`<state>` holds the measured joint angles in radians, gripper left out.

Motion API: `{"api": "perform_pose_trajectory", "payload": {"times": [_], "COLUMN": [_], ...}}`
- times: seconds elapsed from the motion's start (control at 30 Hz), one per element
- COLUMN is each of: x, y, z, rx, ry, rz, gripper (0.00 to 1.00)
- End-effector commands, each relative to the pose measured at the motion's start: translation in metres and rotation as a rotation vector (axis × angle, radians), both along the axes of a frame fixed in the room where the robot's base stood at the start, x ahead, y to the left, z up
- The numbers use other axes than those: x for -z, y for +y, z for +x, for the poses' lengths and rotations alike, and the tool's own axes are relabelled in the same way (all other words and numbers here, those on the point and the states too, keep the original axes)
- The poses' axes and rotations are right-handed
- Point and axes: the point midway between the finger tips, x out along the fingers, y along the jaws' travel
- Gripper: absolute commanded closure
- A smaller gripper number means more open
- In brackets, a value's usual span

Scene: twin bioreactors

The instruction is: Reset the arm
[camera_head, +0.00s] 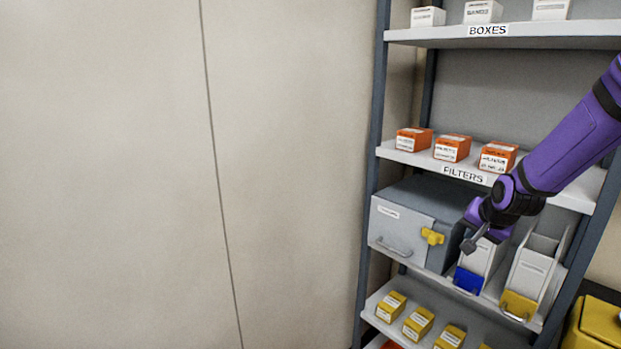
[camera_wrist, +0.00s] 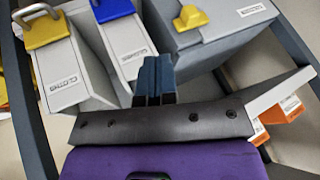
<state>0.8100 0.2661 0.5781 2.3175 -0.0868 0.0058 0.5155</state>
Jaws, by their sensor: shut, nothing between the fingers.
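My gripper (camera_head: 472,243) is at the end of my purple arm, in front of the shelf unit at the level of the grey case and white bins. In the wrist view my gripper (camera_wrist: 155,72) has its two dark fingers together, with nothing between them. The fingertips appear close to the white bin with the blue front (camera_wrist: 130,50) and the grey case (camera_wrist: 205,50); I cannot tell whether they touch. My arm partly hides the blue-front bin (camera_head: 469,280) in the head view.
The shelf unit (camera_head: 371,160) carries white boxes (camera_head: 428,17), orange filter boxes (camera_head: 452,148), the grey case (camera_head: 402,222) with a yellow latch (camera_head: 432,236), a yellow-front bin (camera_head: 519,305) and yellow boxes (camera_head: 418,322). A yellow container (camera_head: 598,322) stands lower right. A bare wall fills the left.

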Motion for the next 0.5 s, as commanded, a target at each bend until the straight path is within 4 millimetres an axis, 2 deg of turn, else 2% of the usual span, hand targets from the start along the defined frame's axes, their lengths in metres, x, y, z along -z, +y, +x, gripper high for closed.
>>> {"api": "perform_pose_trajectory", "payload": {"times": [0.27, 0.5], "x": [-0.06, -0.109], "y": [0.041, 0.073], "z": [-0.047, -0.101], "rx": [-0.148, -0.26], "ry": [0.084, 0.134], "rz": [-0.181, -0.29], "gripper": [1.0, 1.0]}}
